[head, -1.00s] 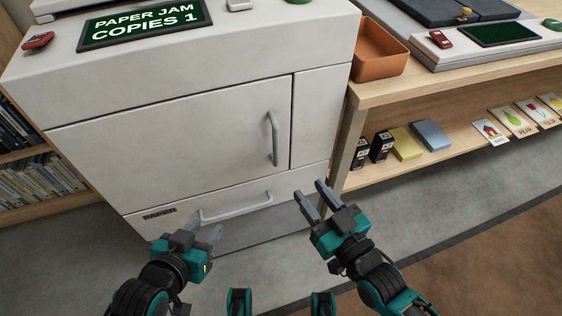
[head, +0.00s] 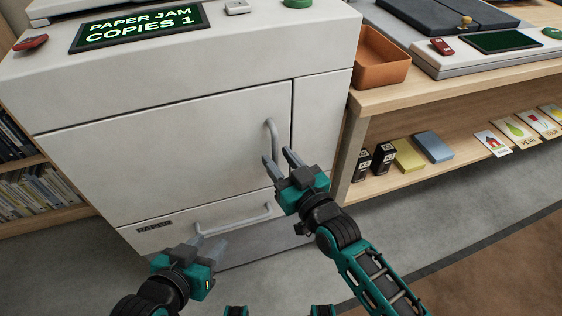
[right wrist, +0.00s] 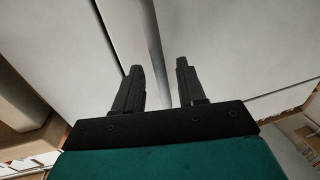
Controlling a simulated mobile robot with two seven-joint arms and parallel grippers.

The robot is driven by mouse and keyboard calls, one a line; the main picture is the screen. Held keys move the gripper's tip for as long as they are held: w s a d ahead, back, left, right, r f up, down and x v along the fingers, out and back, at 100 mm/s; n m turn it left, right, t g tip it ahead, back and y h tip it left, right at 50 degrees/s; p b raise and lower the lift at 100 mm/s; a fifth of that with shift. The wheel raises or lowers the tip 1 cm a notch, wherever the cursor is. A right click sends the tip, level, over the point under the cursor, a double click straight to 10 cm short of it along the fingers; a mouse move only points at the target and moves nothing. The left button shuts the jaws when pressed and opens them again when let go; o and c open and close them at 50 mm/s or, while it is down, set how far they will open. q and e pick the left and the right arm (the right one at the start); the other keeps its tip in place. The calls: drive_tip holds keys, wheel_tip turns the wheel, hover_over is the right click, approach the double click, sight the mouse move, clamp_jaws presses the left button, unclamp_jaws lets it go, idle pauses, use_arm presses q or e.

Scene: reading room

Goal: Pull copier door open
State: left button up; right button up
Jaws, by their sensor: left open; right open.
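The copier door (head: 180,150) is the large white front panel and it is shut. Its grey vertical bar handle (head: 272,138) is at the door's right side. My right gripper (head: 278,158) is open at the handle's lower part. In the right wrist view the handle (right wrist: 158,60) runs up between the two open fingers (right wrist: 158,82); whether they touch it I cannot tell. My left gripper (head: 208,242) is open and empty, low in front of the paper drawer.
The paper drawer (head: 165,229) with its horizontal handle (head: 230,222) lies below the door. A wooden shelf unit (head: 400,98) with an orange tray (head: 379,70) stands at the right. A bookshelf (head: 50,215) is at the left. Grey floor is clear in front.

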drive_tip(key=shift+c, duration=0.5)
clamp_jaws()
